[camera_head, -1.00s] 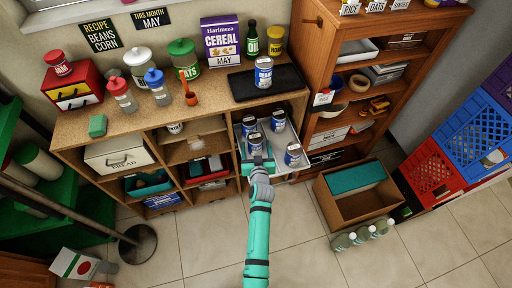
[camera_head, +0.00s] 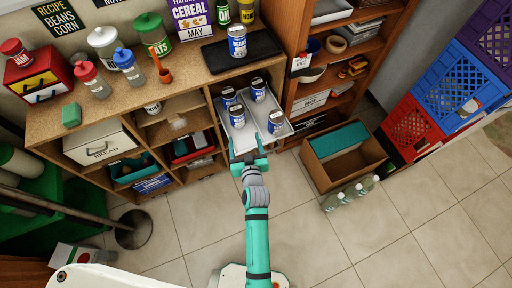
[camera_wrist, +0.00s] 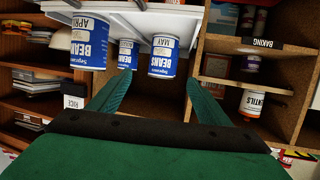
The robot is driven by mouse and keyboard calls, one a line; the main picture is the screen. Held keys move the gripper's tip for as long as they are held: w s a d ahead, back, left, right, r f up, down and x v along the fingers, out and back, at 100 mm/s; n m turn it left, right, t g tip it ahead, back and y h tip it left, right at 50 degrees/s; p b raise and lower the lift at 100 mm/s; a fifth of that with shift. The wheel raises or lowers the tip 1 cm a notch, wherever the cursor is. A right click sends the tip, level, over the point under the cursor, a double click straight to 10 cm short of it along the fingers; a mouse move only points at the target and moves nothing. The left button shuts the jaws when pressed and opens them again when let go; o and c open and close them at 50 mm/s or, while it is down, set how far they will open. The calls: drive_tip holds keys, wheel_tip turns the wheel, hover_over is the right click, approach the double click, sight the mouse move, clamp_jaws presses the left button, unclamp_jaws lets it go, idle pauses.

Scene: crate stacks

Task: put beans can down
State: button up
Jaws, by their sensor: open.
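Several blue-and-white beans cans stand upright in a white pull-out tray (camera_head: 256,139) in the shelf unit: a back-left can (camera_head: 229,97), a back-right can (camera_head: 258,90), a middle-left can (camera_head: 237,116) and a front-right can (camera_head: 276,122). Another beans can (camera_head: 237,41) stands on a black mat (camera_head: 262,44) on the counter. My gripper (camera_head: 247,150) is open and empty at the tray's front edge. In the wrist view, which is upside down, a can marked MAY (camera_wrist: 163,56) is beyond the open fingertips, and a can marked APR (camera_wrist: 90,42) is to the left.
Red and blue crates (camera_head: 408,127) are at the far right. Floor in front is clear.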

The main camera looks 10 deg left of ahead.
drive_tip(key=s+d+r+m+t+h, duration=0.1)
drive_tip(key=s+d+h, duration=0.1)
drive_tip(key=s+d, duration=0.5)
drive_tip(key=s+d+r+m+h, duration=0.1)
drive_tip(key=s+d, duration=0.3)
drive_tip(key=s, duration=0.8)
drive_tip(key=s+d+r+m+h, duration=0.2)
drive_tip(key=s+r, duration=0.9)
drive_tip(key=s, duration=0.3)
drive_tip(key=shift+s+d+t, duration=0.15)
drive_tip(key=shift+s+t, duration=0.05)
drive_tip(key=shift+t, duration=0.2)
